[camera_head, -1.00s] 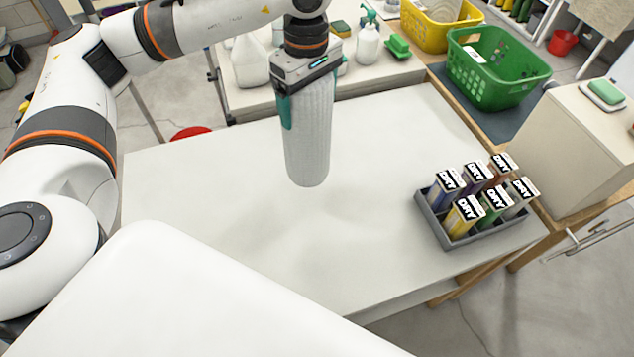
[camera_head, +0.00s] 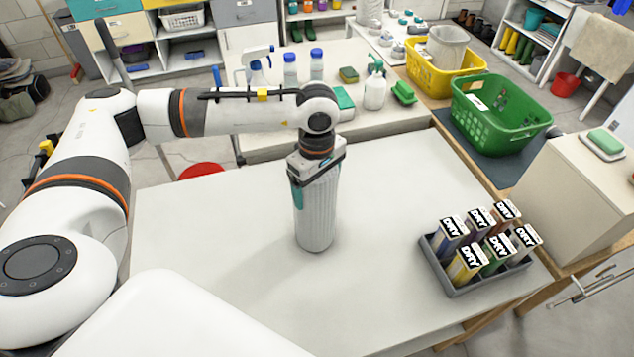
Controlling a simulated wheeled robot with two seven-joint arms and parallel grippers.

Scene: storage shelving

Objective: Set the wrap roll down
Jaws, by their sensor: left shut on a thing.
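The wrap roll (camera_head: 317,215) is a pale grey-white ribbed cylinder, upright over the middle of the white table (camera_head: 215,230). Its lower end appears to be at or very near the tabletop; I cannot tell for sure whether it touches. My left gripper (camera_head: 313,178) comes down from above and is shut on the upper part of the roll. A teal finger pad shows along the roll's left side. The gripper hides the roll's top end. My right gripper is not in view.
A grey tray (camera_head: 468,290) of several DRY-labelled boxes stands on the table's right side. A green basket (camera_head: 500,112) and a yellow basket (camera_head: 440,80) stand beyond, at the back right. A white counter with bottles (camera_head: 290,68) lies behind. Table space around the roll is clear.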

